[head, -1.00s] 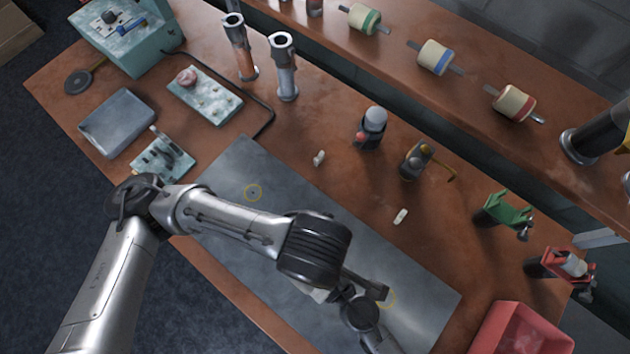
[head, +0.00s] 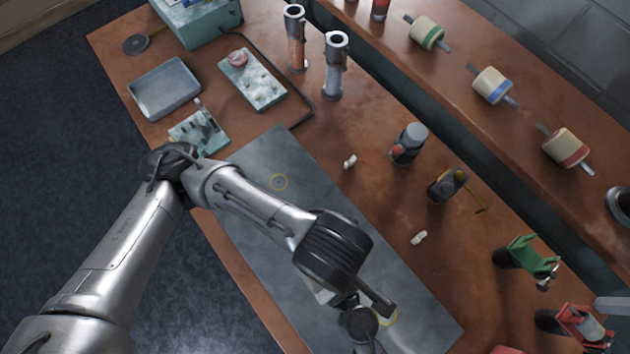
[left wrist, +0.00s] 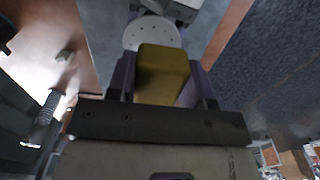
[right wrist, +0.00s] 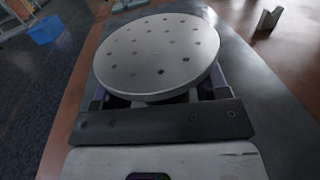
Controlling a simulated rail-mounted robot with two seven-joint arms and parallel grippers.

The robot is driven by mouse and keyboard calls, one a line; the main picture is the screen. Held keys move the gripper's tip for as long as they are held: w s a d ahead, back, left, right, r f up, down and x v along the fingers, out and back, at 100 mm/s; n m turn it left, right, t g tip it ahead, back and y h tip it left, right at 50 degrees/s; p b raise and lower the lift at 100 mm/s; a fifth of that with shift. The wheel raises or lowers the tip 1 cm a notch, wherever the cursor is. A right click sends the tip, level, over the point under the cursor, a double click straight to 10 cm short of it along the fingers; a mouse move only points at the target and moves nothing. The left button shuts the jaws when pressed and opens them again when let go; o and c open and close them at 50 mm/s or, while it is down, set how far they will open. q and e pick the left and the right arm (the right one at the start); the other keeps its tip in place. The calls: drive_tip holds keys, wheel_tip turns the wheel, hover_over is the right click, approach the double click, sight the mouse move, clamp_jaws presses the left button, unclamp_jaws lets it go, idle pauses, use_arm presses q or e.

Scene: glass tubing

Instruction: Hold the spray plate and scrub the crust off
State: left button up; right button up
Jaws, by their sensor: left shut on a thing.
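The spray plate (right wrist: 155,55) is a pale grey round disc with dark holes. It fills the middle of the right wrist view, directly over my right gripper (right wrist: 155,98), and hides its fingertips. Whether the fingers close on it is hidden. My left gripper (left wrist: 162,85) is shut on an olive-yellow block (left wrist: 162,72). In the left wrist view the plate (left wrist: 153,30) lies just beyond the block; I cannot tell if they touch. I cannot make out crust apart from the dark holes. In the head view my left arm covers most of this.
A grey mat (head: 300,215) with yellow rings lies on the brown bench. A grey tray (head: 165,88), two metal tubes (head: 335,65), a grey-capped bottle (head: 409,143) and green (head: 530,258) and red (head: 582,325) clamps stand around it. Small white pieces (head: 419,237) lie on the bench.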

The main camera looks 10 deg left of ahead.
drive_tip(key=shift+o, duration=1.3)
